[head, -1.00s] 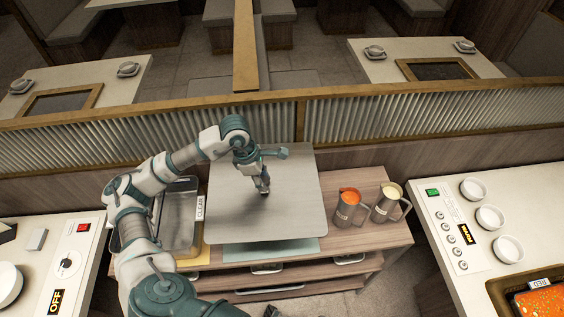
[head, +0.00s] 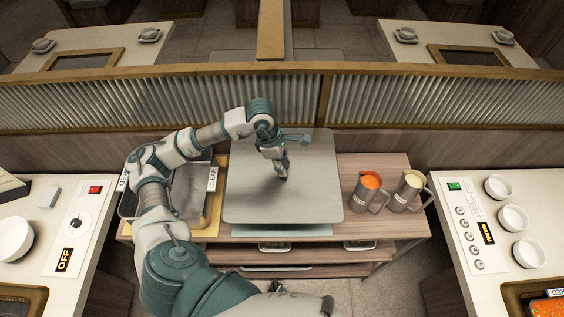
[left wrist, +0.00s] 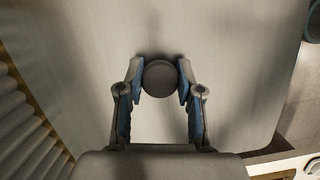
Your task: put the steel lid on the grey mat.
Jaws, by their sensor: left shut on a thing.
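The steel lid (head: 310,205) is a large square grey plate with a round knob. It is level, or nearly so, over the middle of the wooden stand. My left gripper (head: 281,174) points down at the lid's middle and is shut on the knob. In the left wrist view the two fingers flank the dark round knob (left wrist: 160,78), with the lid's surface (left wrist: 235,60) filling most of the view. A grey-green mat (head: 283,231) shows as a strip past the lid's front edge; the lid hides the rest. I cannot tell whether the lid touches it. My right gripper is not in view.
Pitchers of orange (head: 368,195) and pale sauce (head: 407,193) stand to the right. A ribbed partition (head: 400,100) runs behind. Counters flank the stand.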

